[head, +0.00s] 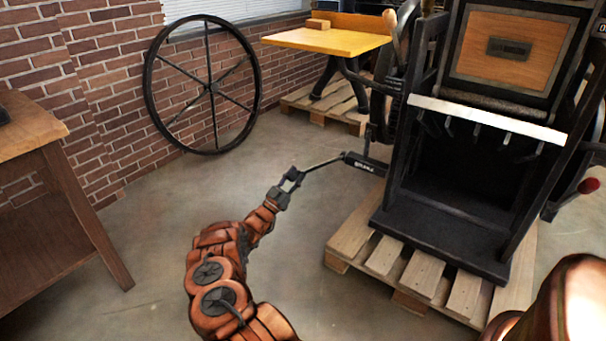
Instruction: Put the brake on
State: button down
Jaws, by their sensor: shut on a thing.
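The press (455,185) is a tall black machine with a wooden panel on its upper front, at the right of the head view. A brake lever (323,163) sticks out from its left side, a thin dark rod running from a black block (364,163) with small white lettering that I cannot read clearly. My gripper (296,174) is shut on the outer left end of the rod. The rod slopes slightly down toward my gripper. The gripped tip is partly hidden by the fingers.
The press stands on a wooden pallet (349,245). A large spoked wheel (149,95) leans on the brick wall. A yellow-topped table (325,40) stands on another pallet behind. A wooden desk (75,200) is at the left. The floor between is clear.

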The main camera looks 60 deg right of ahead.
jog(key=shift+a+f, duration=0.1)
jog(key=shift+f, duration=0.35)
jog(key=c, duration=1)
grip_release()
jog(key=shift+o, duration=1.3)
jog(key=shift+r, duration=0.1)
jog(key=v, duration=1.2)
